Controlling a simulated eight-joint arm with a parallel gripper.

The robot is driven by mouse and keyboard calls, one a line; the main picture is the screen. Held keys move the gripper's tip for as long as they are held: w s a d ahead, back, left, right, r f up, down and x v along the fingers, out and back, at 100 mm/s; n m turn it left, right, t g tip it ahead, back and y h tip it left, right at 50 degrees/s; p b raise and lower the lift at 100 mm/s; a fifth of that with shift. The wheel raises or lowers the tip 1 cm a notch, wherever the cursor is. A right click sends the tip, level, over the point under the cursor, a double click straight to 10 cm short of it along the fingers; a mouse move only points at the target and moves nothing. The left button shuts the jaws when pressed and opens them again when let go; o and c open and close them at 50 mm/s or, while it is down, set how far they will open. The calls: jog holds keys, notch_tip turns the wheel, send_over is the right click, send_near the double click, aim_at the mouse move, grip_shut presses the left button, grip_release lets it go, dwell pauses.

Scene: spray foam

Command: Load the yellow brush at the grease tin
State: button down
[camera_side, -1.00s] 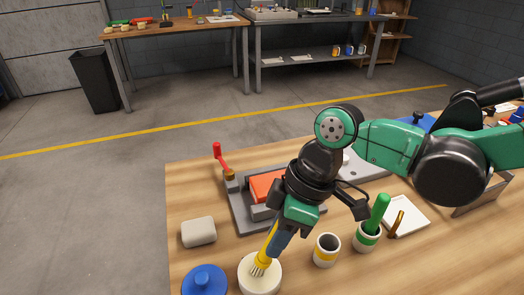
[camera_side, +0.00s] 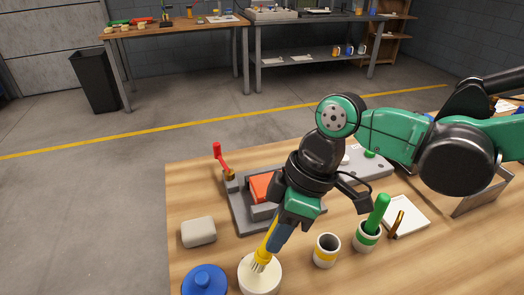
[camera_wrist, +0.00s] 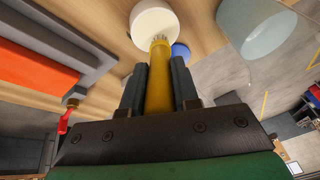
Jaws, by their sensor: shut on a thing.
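My gripper (camera_side: 280,236) is shut on the yellow brush (camera_side: 265,254), which is tilted with its bristles down. In the wrist view the brush handle (camera_wrist: 159,85) sits between the two dark fingers. The bristles meet the pale round grease tin (camera_side: 260,278) at the front of the table. The tin also shows in the wrist view (camera_wrist: 153,18), with the bristle tips against its pale surface. How deep the bristles are in the grease I cannot tell.
A blue lid-like thing (camera_side: 204,281) lies left of the tin. A grey block (camera_side: 198,232) and a vise-like fixture with an orange block (camera_side: 264,188) lie behind.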

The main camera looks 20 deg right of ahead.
jog(key=shift+r, duration=2.85)
jog(key=w+d+m+t, duration=0.1)
jog(key=w+d+m, duration=0.1)
jog(key=d+m, duration=0.2)
jog(key=w+d+r+m+t+h, duration=0.1)
jog(key=w+d+m, duration=0.2)
jog(key=d, duration=0.8)
jog(key=w+d+r+m+t+h, duration=0.1)
jog(key=w+d+m, duration=0.1)
jog(key=d+m, duration=0.3)
jog(key=d, duration=0.3)
jog(key=shift+w+d+t, duration=0.2)
jog(key=shift+w+t, duration=0.1)
jog(key=shift+w, duration=0.1)
